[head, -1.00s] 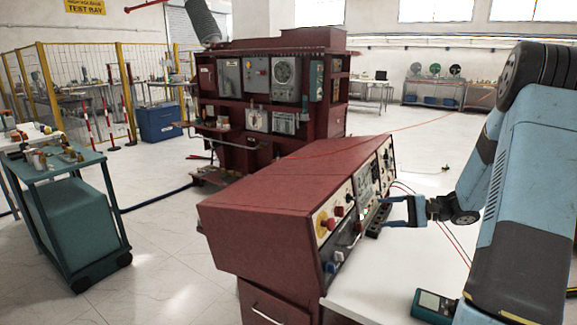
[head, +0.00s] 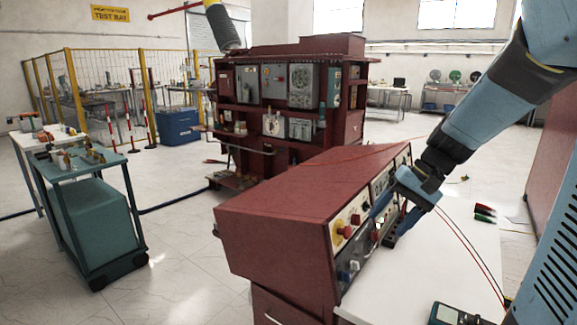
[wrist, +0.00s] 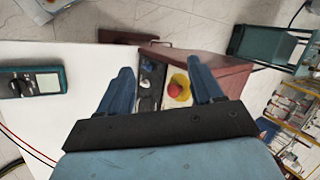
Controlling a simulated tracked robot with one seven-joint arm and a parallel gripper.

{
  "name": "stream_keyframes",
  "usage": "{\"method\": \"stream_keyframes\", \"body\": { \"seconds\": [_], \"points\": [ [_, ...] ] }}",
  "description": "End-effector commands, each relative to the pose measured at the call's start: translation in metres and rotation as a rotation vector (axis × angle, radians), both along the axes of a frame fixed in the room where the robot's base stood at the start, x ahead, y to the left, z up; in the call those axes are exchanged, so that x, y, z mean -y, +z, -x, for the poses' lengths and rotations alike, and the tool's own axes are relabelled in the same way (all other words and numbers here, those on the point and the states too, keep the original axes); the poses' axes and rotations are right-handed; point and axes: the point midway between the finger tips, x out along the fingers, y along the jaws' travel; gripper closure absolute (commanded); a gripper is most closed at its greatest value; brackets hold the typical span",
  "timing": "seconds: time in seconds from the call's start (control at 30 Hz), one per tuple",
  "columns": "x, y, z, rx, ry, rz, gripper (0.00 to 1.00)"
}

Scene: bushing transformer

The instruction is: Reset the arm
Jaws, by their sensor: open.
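My gripper (head: 378,220) is blue, open and empty. In the head view it is in front of the control face of the red console (head: 290,190), above the white table top. In the wrist view its two fingers (wrist: 162,88) stand apart, with the console's panel and its red knob on a yellow disc (wrist: 178,88) visible between and beyond them. The red knob also shows in the head view (head: 343,230). I cannot tell whether a fingertip touches the panel. My blue arm comes in from the upper right.
A teal multimeter (wrist: 34,82) lies on the white table (wrist: 70,120), with red and black leads running across. A teal cart (head: 95,200) stands at left. A large red cabinet (head: 290,110) stands behind the console. Open floor lies between cart and console.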

Motion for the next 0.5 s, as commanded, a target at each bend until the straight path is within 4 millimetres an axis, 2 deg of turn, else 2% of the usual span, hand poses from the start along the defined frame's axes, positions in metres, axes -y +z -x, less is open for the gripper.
{"method": "stream_keyframes", "body": {
  "seconds": [0.23, 0.5],
  "points": [
    [-0.007, 0.023, 0.044, 0.106, 0.051, 0.190, 0.34],
    [-0.005, 0.044, 0.087, 0.254, 0.084, 0.372, 0.34]
  ]
}}
